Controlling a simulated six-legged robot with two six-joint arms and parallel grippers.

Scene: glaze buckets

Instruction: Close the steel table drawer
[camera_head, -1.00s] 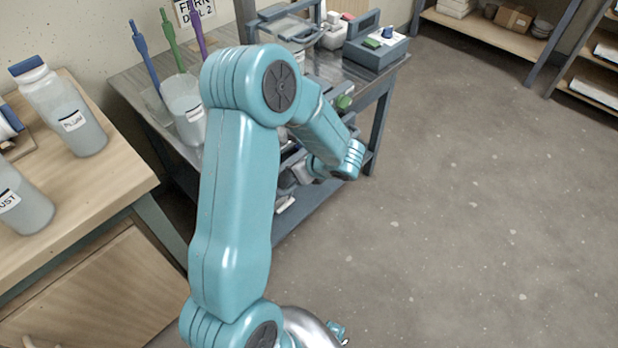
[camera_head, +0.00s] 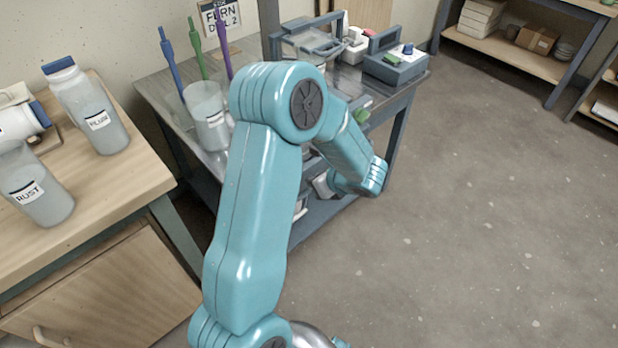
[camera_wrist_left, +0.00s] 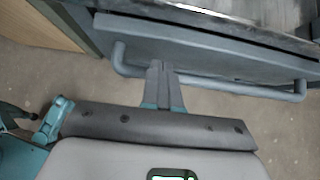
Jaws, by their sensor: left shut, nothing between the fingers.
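The steel table (camera_head: 150,88) stands against the wall in the head view, partly behind my left arm. In the left wrist view its grey drawer front (camera_wrist_left: 215,50) spans the top, with a bar handle (camera_wrist_left: 225,87) along it. A dark gap runs between the drawer front and the tabletop edge; how far the drawer stands out is hard to tell. My left gripper (camera_wrist_left: 160,75) is shut and empty. Its fingertips are at the drawer front, near the handle's left part; contact cannot be told. In the head view the left gripper is hidden by its arm. My right gripper is not in view.
A beaker (camera_head: 207,115) and a grey box (camera_head: 395,66) stand on the steel table. A wooden bench (camera_head: 95,195) with bottles is at the left. Shelves (camera_head: 500,40) stand at the back right. The floor (camera_head: 470,220) to the right is clear.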

